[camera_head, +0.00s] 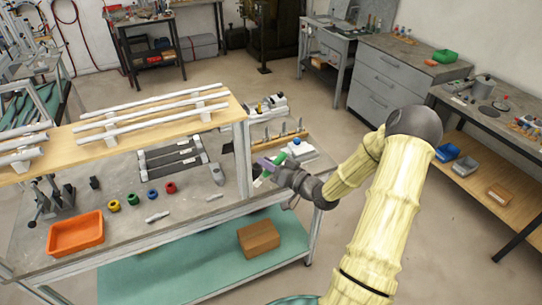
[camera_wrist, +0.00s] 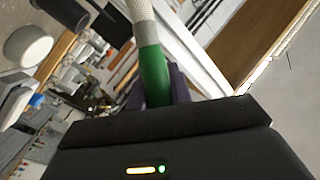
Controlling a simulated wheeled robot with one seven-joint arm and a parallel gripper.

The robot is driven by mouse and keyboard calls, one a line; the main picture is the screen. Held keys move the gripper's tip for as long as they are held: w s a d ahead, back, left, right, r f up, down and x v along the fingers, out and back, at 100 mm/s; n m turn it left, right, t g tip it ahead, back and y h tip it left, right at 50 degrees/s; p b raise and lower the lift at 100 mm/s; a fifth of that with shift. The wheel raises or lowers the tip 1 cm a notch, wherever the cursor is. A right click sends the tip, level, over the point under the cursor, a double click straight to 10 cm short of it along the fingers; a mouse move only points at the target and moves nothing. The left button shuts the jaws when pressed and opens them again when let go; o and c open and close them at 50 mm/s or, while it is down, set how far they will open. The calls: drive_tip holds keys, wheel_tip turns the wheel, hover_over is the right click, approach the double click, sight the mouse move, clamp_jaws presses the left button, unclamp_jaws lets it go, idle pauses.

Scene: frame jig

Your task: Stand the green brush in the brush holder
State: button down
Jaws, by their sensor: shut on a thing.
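The green brush (camera_wrist: 153,72) is between my gripper's purple fingers in the wrist view, with a pale, textured section beyond its green part. My gripper (camera_head: 266,165) is shut on it in the head view, above the right end of the workbench, and the brush shows there as a small green piece (camera_head: 258,182). The brush looks tilted. Its far end is cut off in the wrist view. I cannot tell for sure which thing is the brush holder; a pale round cup-like thing (camera_wrist: 27,47) shows at the left of the wrist view.
An orange tray (camera_head: 76,234) and several coloured rings lie farther left.

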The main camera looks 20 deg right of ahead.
drive_tip(key=shift+s+a+f+m+t+h+p, duration=0.1)
drive_tip(key=shift+a+f+m+t+h+p, duration=0.3)
drive_tip(key=shift+a+h+p, duration=0.5)
drive_tip(key=shift+a+f+m+t+h+p, duration=0.15)
drive_tip(key=shift+a+m+h+p, duration=0.3)
drive_tip(key=shift+p, duration=0.75)
drive_tip(key=shift+s+a+f+m+t+h+p, duration=0.15)
drive_tip(key=shift+a+f+m+h+p, duration=0.3)
drive_tip(key=shift+a+p, duration=0.5)
drive_tip(key=shift+s+a+m+h+p, duration=0.35)
drive_tip(key=shift+h+p, duration=0.35)
drive_tip(key=shift+p, duration=0.25)
drive_tip(key=shift+s+a+f+m+t+h+p, duration=0.1)
drive_tip(key=shift+s+a+f+m+h+p, duration=0.2)
drive_tip(key=shift+a+h+p, duration=0.45)
drive_tip(key=shift+s+a+f+m+t+h+p, duration=0.1)
drive_tip(key=shift+s+a+f+m+h+p, duration=0.2)
drive_tip(key=shift+a+p, duration=0.7)
drive_tip(key=shift+s+a+f+m+t+h+p, duration=0.15)
drive_tip(key=shift+s+a+m+h+p, duration=0.3)
drive_tip(key=shift+a+p, duration=0.45)
drive_tip(key=shift+w+a, duration=0.15)
drive_tip(key=shift+w, duration=0.05)
